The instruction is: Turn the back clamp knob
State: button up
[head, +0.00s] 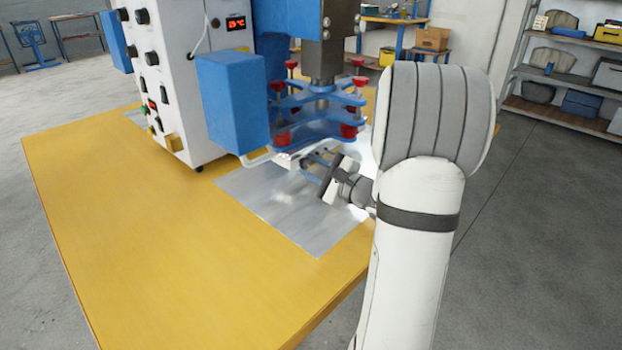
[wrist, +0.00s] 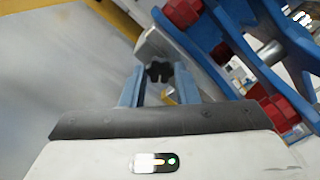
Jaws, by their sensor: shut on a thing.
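A black lobed clamp knob (wrist: 158,71) shows in the wrist view at the end of a pale metal block (wrist: 160,45). My gripper (wrist: 158,82) has its two blue fingers on either side of this knob and is shut on it. In the head view my gripper (head: 312,162) reaches in from the right, low under the blue clamp plates (head: 318,128) of the welding machine. The knob is too small and too covered to make out there. I cannot tell from the head view how it is turned.
The white control cabinet (head: 170,75) and a blue box-shaped part (head: 232,100) stand left of the clamp. Blue plates with red knobs (wrist: 183,12) hang close to my gripper on the right in the wrist view. The yellow table (head: 130,230) is clear at the front left.

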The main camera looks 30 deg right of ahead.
jog(key=shift+a+f+n, duration=0.1)
jog(key=shift+f+n, duration=0.05)
jog(key=shift+n, duration=0.15)
jog(key=o, duration=0.9)
jog(key=shift+o, duration=0.3)
jog(key=shift+p+v, duration=0.4)
jog(key=shift+v, duration=3.55)
